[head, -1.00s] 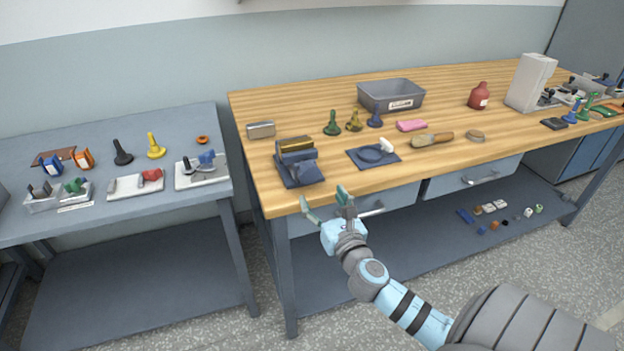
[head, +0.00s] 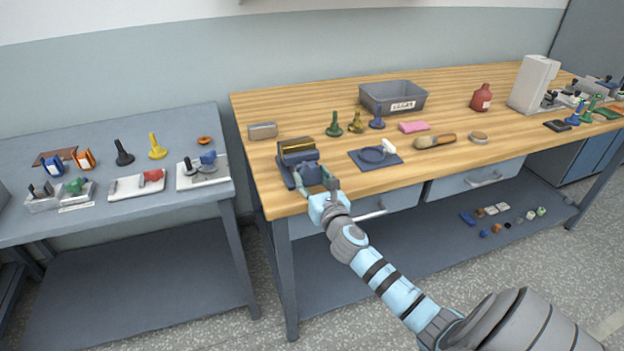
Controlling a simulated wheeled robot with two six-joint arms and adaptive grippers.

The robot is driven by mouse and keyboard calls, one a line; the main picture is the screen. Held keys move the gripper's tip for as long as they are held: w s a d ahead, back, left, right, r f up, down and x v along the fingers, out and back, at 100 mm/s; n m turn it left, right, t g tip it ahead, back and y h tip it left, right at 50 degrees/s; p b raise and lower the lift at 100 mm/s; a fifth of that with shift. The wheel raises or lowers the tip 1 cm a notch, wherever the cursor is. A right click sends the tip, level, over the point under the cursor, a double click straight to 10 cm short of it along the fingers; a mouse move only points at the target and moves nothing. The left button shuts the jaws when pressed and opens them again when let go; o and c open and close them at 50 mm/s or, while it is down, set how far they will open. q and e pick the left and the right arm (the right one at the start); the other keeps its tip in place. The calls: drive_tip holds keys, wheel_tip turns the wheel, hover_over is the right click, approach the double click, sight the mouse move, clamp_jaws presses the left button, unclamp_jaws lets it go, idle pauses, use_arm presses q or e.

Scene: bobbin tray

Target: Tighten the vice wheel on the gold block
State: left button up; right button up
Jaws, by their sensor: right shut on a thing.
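The vice (head: 284,172), dark blue-grey, stands at the front left corner of the wooden bench. The gold block (head: 297,147) sits in its top, between the jaws. My right gripper (head: 314,178) is at the front of the vice with a finger on either side of the vice wheel, and it is shut on it. The fingers and the gripper's body hide most of the wheel. How tightly the jaws press on the block cannot be told at this size. My left gripper is not in view.
A blue mat (head: 376,159) with a ring and a white-topped piece lies right of the vice. A grey metal box (head: 263,131) stands behind it to the left. Several coloured pawn-like pieces and a grey bin (head: 393,97) are farther back. A gap separates the bench from the grey table (head: 60,225).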

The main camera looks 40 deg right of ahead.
drive_tip(key=m, duration=0.4)
drive_tip(key=shift+m, duration=0.4)
idle(0.7)
drive_tip(key=o, duration=1.2)
drive_tip(key=shift+c, duration=0.2)
drive_tip(key=v, duration=1.2)
